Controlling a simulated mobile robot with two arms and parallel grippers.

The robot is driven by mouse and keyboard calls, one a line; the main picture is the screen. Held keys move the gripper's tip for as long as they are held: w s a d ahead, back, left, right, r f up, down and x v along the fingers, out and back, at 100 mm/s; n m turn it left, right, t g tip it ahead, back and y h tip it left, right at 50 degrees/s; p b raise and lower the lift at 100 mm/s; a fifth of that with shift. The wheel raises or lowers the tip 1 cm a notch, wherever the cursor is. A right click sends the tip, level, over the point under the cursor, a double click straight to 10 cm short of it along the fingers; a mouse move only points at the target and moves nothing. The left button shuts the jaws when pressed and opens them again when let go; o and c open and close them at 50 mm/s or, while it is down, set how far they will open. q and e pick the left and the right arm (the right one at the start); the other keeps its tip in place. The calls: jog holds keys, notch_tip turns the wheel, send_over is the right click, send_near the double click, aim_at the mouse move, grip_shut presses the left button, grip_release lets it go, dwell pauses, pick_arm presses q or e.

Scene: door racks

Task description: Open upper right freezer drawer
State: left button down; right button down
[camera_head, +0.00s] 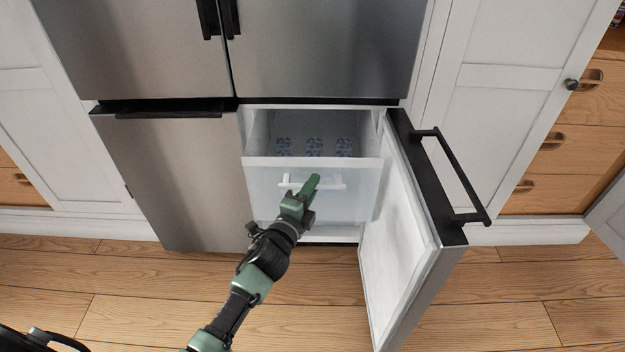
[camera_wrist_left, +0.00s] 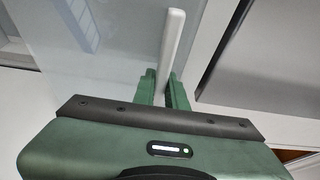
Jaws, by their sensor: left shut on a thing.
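The lower right freezer door (camera_head: 405,235) stands open, swung out to the right. Inside it, a pale translucent upper drawer (camera_head: 262,180) shows, with several blue-patterned items (camera_head: 314,147) in it. A white bar handle (camera_head: 333,185) runs across the drawer front. My left gripper (camera_head: 308,186) is at this handle and covers part of it. In the left wrist view the white handle (camera_wrist_left: 171,48) stands between the fingers of my left gripper (camera_wrist_left: 163,90), which is shut on it. My right gripper is in neither view.
The open door with its black bar handle (camera_head: 455,180) blocks the right side. The other lower door (camera_head: 180,175) is closed on the left. White cabinets (camera_head: 495,90) flank the fridge. The wooden floor (camera_head: 130,285) in front is clear.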

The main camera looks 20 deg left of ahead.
pick_arm(q)
jog(key=shift+s, duration=0.25)
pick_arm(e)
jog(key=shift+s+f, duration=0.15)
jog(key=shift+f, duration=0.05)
pick_arm(q)
jog(key=c, duration=1.4)
grip_release()
jog(key=shift+c, duration=0.2)
